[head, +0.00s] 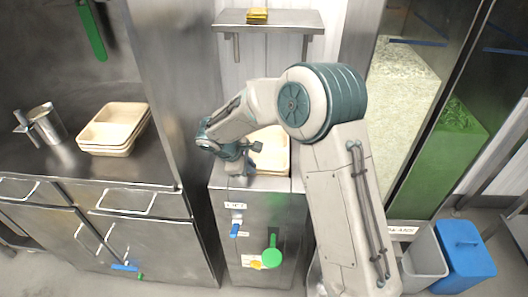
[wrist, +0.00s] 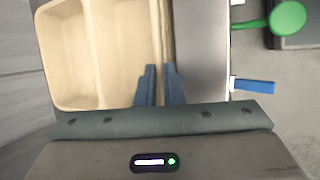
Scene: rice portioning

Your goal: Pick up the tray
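A beige compartment tray (head: 275,150) sits on top of the steel cabinet in the middle of the head view, partly hidden behind my arm. In the wrist view the tray (wrist: 100,45) fills the upper left, with its divider and right-hand rim showing. My gripper (wrist: 160,68) is at that rim, its two fingers close together with the tray's wall between them. It looks shut on the wall. In the head view my gripper (head: 240,172) is low at the tray's left front side, and its fingertips are hard to make out.
A stack of similar trays (head: 115,128) and a metal cup (head: 45,122) stand on the left counter. A shelf (head: 268,22) hangs above the cabinet (head: 258,235). The cabinet front carries a blue handle (head: 235,229) and a green round knob (head: 272,256). Bins (head: 463,255) stand at right.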

